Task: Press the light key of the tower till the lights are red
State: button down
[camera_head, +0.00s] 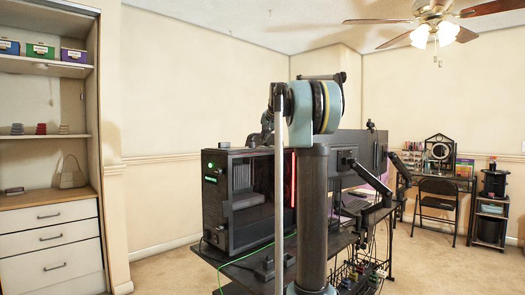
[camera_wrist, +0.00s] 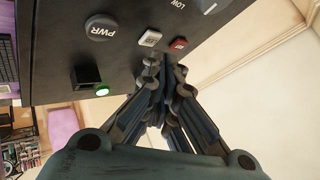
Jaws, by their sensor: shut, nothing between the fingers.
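The black computer tower (camera_head: 214,205) with a glass side stands on the desk in the head view. A green light (camera_head: 210,165) glows on its front, and a vertical red light strip (camera_head: 293,180) shows at its right. In the wrist view the tower's dark panel (camera_wrist: 60,60) carries a round PWR button (camera_wrist: 101,27), a white key (camera_wrist: 150,38), a red key (camera_wrist: 179,44) and a lit green button (camera_wrist: 102,90). The small key labels are too small to read. My gripper (camera_wrist: 164,72) is shut, its tips close below the white and red keys; contact cannot be told.
A dial (camera_wrist: 212,5) marked LOW is at the panel's top edge. The black desk (camera_head: 250,270) holds the tower, monitors and cables. A white shelf unit (camera_head: 50,225) stands left, and a chair (camera_head: 438,205) with a second desk is at the back right.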

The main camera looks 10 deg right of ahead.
jog(key=shift+r, duration=2.55)
jog(key=shift+f, duration=0.1)
